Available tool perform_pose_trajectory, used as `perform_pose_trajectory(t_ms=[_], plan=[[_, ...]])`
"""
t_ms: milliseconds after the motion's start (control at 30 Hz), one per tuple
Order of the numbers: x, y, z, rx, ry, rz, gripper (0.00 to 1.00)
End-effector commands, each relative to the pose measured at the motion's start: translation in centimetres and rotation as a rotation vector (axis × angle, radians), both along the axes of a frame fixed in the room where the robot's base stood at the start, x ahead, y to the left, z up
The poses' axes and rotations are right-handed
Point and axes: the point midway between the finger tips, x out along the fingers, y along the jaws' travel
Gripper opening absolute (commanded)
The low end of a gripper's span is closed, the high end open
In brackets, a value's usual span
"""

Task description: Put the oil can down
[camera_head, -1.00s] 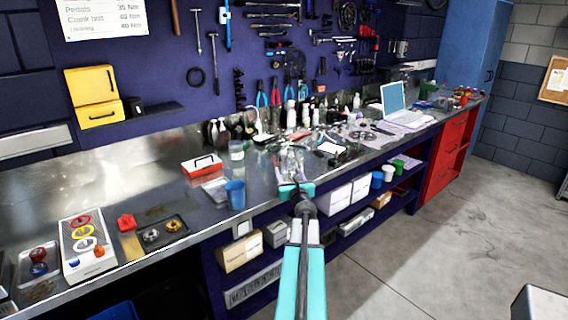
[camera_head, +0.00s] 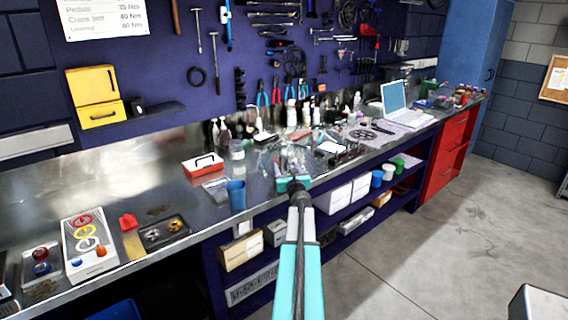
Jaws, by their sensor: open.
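My gripper (camera_head: 292,180) is at the front edge of the metal workbench (camera_head: 120,180), right of the blue cup. Its teal body shows at the end of my arm. The jaws are open, but the fingers are small and hard to make out against the clutter behind them. I cannot pick out the oil can with certainty. Several bottles and small items stand on the bench beyond my gripper, and one of them may be it. I cannot tell whether anything touches the fingers.
The blue cup (camera_head: 236,195) and a red-and-white box (camera_head: 203,165) stand left of my gripper. An open laptop (camera_head: 405,112) is farther right. Shelves with boxes (camera_head: 333,198) lie under the bench. The bench's left rear is bare.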

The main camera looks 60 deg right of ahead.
Motion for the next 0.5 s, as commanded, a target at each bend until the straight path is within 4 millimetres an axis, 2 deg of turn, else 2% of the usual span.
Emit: perform_pose_trajectory(t_ms=[267,500], plan=[[0.3,-0.4,0.1,0.0,0.0,0.0,0.56],[1.4,-1.7,0.1,0.001,0.0,0.0,0.56]])
